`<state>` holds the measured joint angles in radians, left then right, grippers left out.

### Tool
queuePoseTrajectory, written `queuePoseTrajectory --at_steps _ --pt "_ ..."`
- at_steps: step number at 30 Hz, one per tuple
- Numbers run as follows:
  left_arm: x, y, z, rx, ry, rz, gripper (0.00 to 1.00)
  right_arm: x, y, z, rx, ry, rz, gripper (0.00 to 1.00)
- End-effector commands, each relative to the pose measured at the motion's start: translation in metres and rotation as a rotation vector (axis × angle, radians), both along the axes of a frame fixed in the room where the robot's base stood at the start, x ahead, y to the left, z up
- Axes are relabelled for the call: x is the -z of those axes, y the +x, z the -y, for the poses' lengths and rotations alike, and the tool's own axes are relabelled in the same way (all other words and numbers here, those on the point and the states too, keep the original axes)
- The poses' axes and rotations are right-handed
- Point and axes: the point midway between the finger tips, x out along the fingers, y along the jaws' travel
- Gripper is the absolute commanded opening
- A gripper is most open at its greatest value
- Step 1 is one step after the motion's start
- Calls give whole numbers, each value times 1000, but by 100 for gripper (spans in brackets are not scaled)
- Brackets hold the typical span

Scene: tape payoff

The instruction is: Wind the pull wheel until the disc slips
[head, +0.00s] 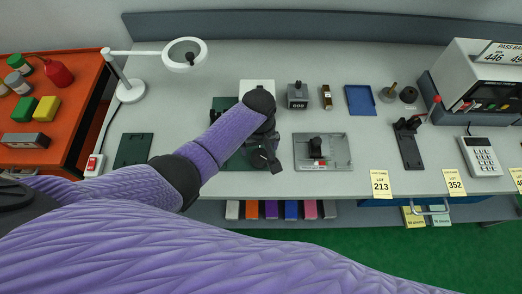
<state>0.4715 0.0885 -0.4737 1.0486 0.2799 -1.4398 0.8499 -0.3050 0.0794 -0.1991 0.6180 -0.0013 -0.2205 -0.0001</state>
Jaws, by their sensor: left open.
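My left arm reaches over the bench from the left, and its dark gripper (268,164) points down over a dark green fixture plate (235,163). The gripper is open, with its fingers small and dark against the fixture. A second dark green part (222,104) shows behind my wrist. I cannot make out the pull wheel or the disc; my wrist and gripper cover much of the fixture. I cannot tell whether the fingers touch anything. My right gripper is not in view.
A grey plate with a black clamp (316,146) lies right of the gripper. Behind stand a small grey counter block (297,95) and a blue tray (360,99). A magnifier lamp (130,90) stands left. A red-handled press (408,140) and calculator (481,156) are right.

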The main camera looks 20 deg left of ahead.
Motion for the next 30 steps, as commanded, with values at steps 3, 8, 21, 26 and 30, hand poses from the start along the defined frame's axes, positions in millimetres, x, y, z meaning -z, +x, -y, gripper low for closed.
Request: queuePoseTrajectory --at_steps 3,8,21,26,30 --pt "32 0 0 1 1 -2 100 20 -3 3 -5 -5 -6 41" --pt "49 0 0 1 0 0 100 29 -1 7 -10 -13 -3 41" --pt "49 0 0 1 0 1 66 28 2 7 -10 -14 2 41" --pt "49 0 0 1 0 1 32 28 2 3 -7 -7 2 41" --pt "49 0 0 1 0 1 14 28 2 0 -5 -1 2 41"
